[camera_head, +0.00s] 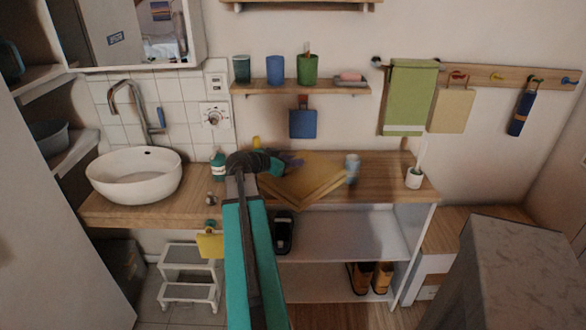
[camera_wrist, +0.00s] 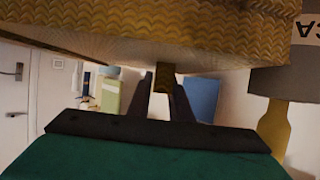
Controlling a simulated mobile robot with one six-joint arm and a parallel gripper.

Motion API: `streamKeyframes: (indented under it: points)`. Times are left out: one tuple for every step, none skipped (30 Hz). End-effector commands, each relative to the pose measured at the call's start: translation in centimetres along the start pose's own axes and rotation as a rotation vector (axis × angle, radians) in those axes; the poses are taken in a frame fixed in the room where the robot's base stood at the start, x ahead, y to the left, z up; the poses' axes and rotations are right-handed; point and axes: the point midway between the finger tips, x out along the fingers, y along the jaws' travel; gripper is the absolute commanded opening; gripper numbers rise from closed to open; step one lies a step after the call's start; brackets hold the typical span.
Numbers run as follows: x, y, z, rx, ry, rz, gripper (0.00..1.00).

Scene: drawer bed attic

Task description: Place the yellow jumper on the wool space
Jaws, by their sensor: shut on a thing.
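I cannot tell whether the jumper touches the counter. I cannot make out a space marked for wool in either view.
A white basin (camera_head: 135,174) stands on the counter's left. A teal bottle (camera_head: 218,166), a blue-grey cup (camera_head: 352,168) and a white pot (camera_head: 414,176) stand near the jumper. The white shelf (camera_head: 345,236) below has bare room. A lettered grey object (camera_wrist: 285,85) shows at right in the wrist view.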

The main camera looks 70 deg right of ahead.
Motion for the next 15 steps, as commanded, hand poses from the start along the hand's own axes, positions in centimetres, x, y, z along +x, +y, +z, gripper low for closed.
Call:
streamKeyframes:
  points:
    - [0.07, -0.19, -0.13, -0.001, 0.002, 0.000, 0.00]
    - [0.09, -0.21, -0.12, -0.001, 0.002, 0.000, 0.00]
    - [0.09, -0.21, -0.11, -0.001, 0.002, 0.000, 0.00]
    - [0.09, -0.21, -0.10, -0.001, 0.002, 0.000, 0.00]
    - [0.08, -0.19, -0.09, -0.001, 0.002, 0.000, 0.00]
    - [0.08, -0.18, -0.09, -0.001, 0.002, 0.000, 0.00]
    - [0.07, -0.18, -0.08, -0.001, 0.002, 0.000, 0.00]
    - [0.07, -0.17, -0.08, -0.001, 0.002, 0.000, 0.00]
    - [0.07, -0.18, -0.09, -0.001, 0.002, 0.000, 0.00]
    - [0.07, -0.17, -0.08, -0.001, 0.002, 0.000, 0.00]
    - [0.07, -0.18, -0.07, -0.001, 0.002, 0.000, 0.00]
    - [0.09, -0.18, -0.04, -0.002, 0.002, 0.000, 0.00]
    - [0.11, -0.17, 0.01, -0.002, 0.002, 0.000, 0.00]
    - [0.14, -0.17, 0.09, -0.002, 0.002, 0.000, 0.00]
    - [0.19, -0.18, 0.23, -0.002, 0.001, 0.000, 0.00]
